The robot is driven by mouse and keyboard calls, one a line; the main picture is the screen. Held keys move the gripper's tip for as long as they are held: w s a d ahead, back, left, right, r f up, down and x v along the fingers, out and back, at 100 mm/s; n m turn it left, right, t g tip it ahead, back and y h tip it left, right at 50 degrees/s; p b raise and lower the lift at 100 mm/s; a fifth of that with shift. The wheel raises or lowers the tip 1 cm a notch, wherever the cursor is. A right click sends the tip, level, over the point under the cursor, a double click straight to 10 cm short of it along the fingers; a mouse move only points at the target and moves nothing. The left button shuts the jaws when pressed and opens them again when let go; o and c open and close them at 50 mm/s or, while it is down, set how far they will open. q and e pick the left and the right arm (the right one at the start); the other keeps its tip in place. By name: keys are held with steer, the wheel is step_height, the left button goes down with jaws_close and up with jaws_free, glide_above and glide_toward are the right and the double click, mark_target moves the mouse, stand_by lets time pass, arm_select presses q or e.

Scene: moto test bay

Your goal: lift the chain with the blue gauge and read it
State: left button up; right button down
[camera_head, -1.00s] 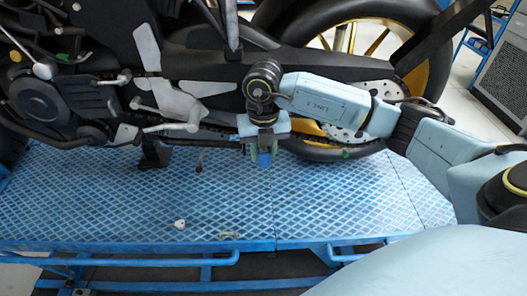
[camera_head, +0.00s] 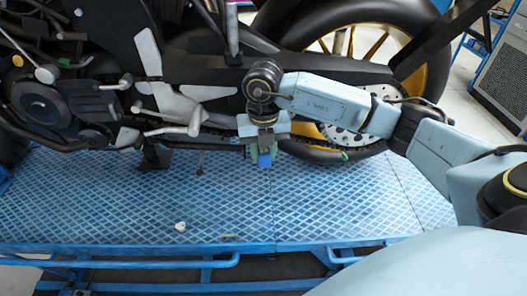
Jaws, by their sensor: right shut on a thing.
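My right gripper (camera_head: 264,152) points down beside the lower chain run, in front of the motorcycle's rear wheel (camera_head: 372,50). It is shut on the blue gauge (camera_head: 264,160), which shows as a small blue piece between green-edged fingers. The dark chain (camera_head: 218,140) runs left from the gripper toward the engine. The gripper and wrist hide the chain where the gauge meets it, so I cannot tell their contact or read the gauge. My left gripper is not in view.
The motorcycle stands on a blue diamond-plate lift table (camera_head: 330,210) with a rail at its front edge. A small white piece (camera_head: 180,226) and a greyish piece (camera_head: 230,237) lie near that edge. A grey cabinet (camera_head: 503,75) stands at the right. The plate's middle is mostly clear.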

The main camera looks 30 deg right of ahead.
steer(key=shift+w+r+p, duration=0.15)
steer(key=shift+r+p, duration=1.1)
steer(key=shift+r, duration=0.7)
stand_by(0.5)
steer(key=shift+f, duration=0.15)
steer(key=shift+f+b, duration=1.75)
steer(key=shift+f, duration=0.55)
steer(key=shift+s, duration=0.2)
steer(key=s+a+p, duration=0.2)
steer(key=s+a, duration=0.2)
steer(key=s, duration=0.2)
steer(key=shift+s, duration=0.35)
steer(key=shift+a, duration=0.1)
